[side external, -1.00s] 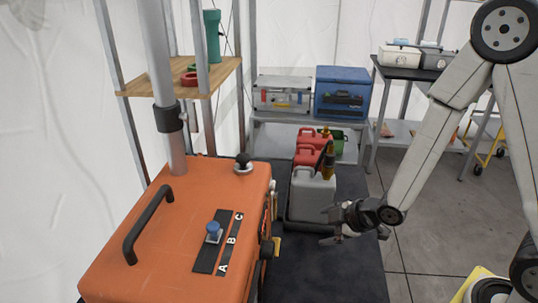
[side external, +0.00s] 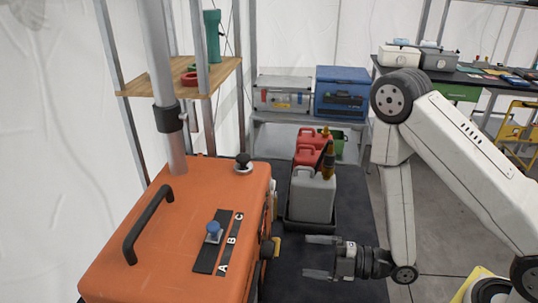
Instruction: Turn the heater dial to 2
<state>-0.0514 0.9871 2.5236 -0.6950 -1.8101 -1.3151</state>
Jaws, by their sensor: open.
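The orange heater (side external: 120,255) stands at the left front. That face is seen almost edge-on. My gripper (side external: 307,257) is open and empty to the right of the heater. Its two fingers point left toward the knob, with a gap between them and the knob.
A blue slider knob (side external: 213,230) beside letters A, B, C and a black handle (side external: 148,222) are on the heater's top.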

